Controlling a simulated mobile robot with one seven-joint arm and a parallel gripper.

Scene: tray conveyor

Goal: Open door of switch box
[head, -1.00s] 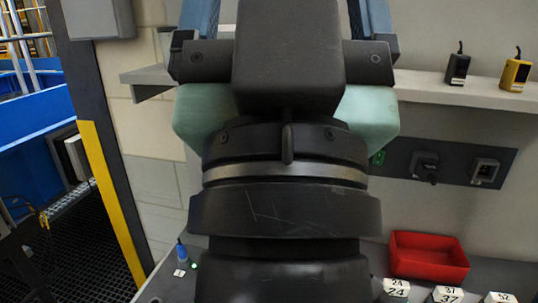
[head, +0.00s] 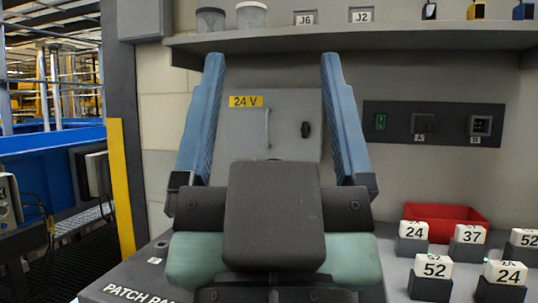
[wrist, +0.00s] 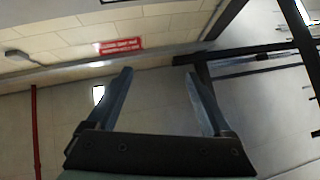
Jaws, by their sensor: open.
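The switch box (head: 240,135) is a light grey box on the wall below the shelf, with a yellow "24 V" label (head: 246,101). Its door looks shut. A thin vertical handle (head: 267,128) is at the door's middle and a dark knob (head: 306,129) at its right. The box's lower edge is hidden by my gripper. My gripper (head: 272,62) is open and empty, its blue fingers standing left and right of the box in the head view. I cannot tell its distance from the door. In the wrist view my gripper (wrist: 160,75) also shows spread fingers, and the box is not visible.
A shelf (head: 400,42) with cups and labelled holders runs above the box. A dark socket panel (head: 433,123) is to the right. Below it are a red bin (head: 460,216) and several numbered blocks on the bench. A yellow-and-black post (head: 122,190) stands at left.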

